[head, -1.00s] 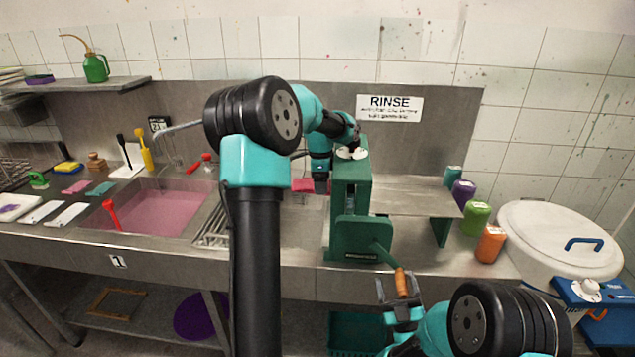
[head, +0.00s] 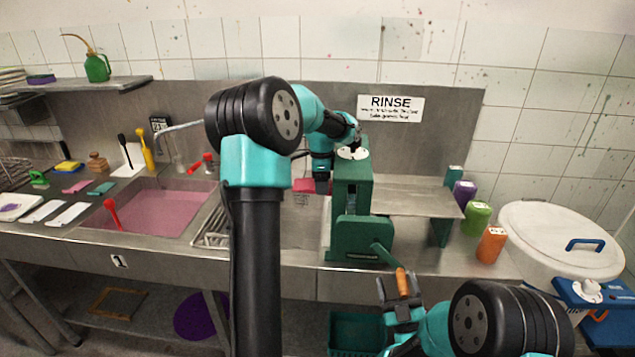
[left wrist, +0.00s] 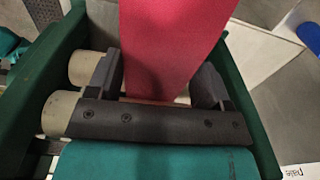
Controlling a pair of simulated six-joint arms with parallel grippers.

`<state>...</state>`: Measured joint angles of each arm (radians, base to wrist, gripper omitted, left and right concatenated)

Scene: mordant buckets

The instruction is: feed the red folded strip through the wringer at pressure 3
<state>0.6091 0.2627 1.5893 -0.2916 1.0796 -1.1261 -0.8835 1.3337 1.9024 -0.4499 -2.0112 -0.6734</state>
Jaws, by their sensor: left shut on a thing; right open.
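The red folded strip (left wrist: 175,45) spreads across the top of the left wrist view and reaches down to the wringer's cream rollers (left wrist: 85,68). In the head view a bit of the red strip (head: 304,185) shows just left of the green wringer (head: 352,232). My left gripper (left wrist: 158,92) is shut on the strip, close to the rollers; in the head view it (head: 321,184) is at the wringer's left side. My right gripper (head: 403,314) is open, just below the orange crank handle (head: 403,283); I cannot tell if they touch. The pressure dial's (head: 352,153) setting is unreadable.
A metal shelf (head: 410,195) extends right of the wringer. Purple, green and orange containers (head: 491,245) stand beyond it, beside a large white lidded pot (head: 560,235). A sink of pink liquid (head: 155,215) lies left. A teal basket (head: 355,335) is below the wringer.

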